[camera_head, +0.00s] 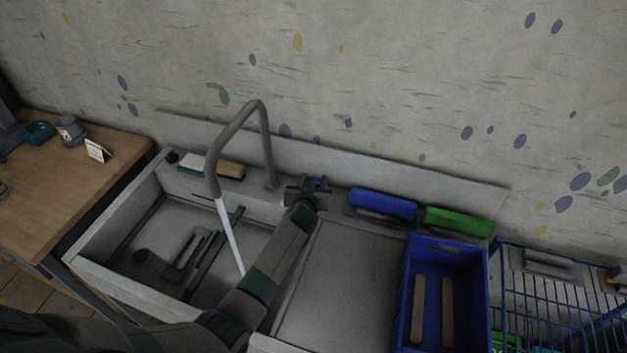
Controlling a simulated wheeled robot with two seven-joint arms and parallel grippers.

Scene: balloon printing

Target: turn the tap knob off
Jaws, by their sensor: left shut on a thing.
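The grey tap (231,136) arches over the sink basin (142,215). A pale stream of water (230,237) runs from its spout down into the basin. My left arm reaches up from the bottom to the back ledge of the sink. The gripper hides most of the knob. My right gripper is not in view.
A blue brush (383,203) and a green brush (458,221) lie on the ledge to the right. A blue crate (446,249) and a wire basket (560,290) stand at the right. A wooden table (60,185) is at the left. Grey pieces (190,250) lie in the basin.

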